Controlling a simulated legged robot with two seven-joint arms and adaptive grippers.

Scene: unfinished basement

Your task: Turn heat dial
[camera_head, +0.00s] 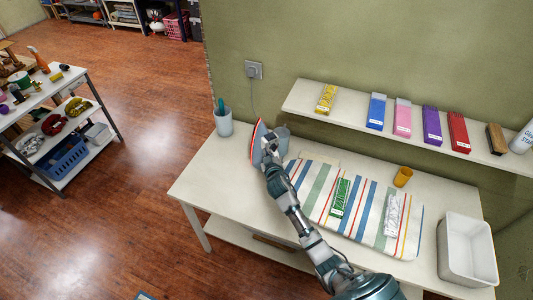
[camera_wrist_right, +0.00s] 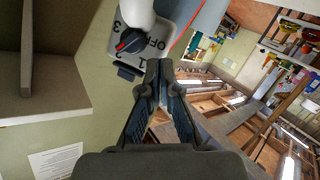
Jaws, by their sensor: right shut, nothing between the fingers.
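The iron (camera_head: 257,141) stands upright on the white table, with its reddish-edged soleplate facing left. In the right wrist view its heat dial (camera_wrist_right: 131,40) is a dark round knob with a red mark on a grey plate lettered 3, OFF and 1. My right gripper (camera_wrist_right: 160,72) is shut and empty, its fingertips just below and right of the dial in that view; they look close to the plate, but I cannot tell if they touch it. In the head view my right gripper (camera_head: 270,152) is beside the iron and partly hides it. My left gripper is out of view.
The white table (camera_head: 208,178) also holds a grey cup (camera_head: 223,124), a striped cloth (camera_head: 312,203) with packets, an orange cup (camera_head: 403,176) and a white bin (camera_head: 466,250). A wall shelf (camera_head: 342,116) with coloured boxes runs above it. A cart (camera_head: 97,98) stands left.

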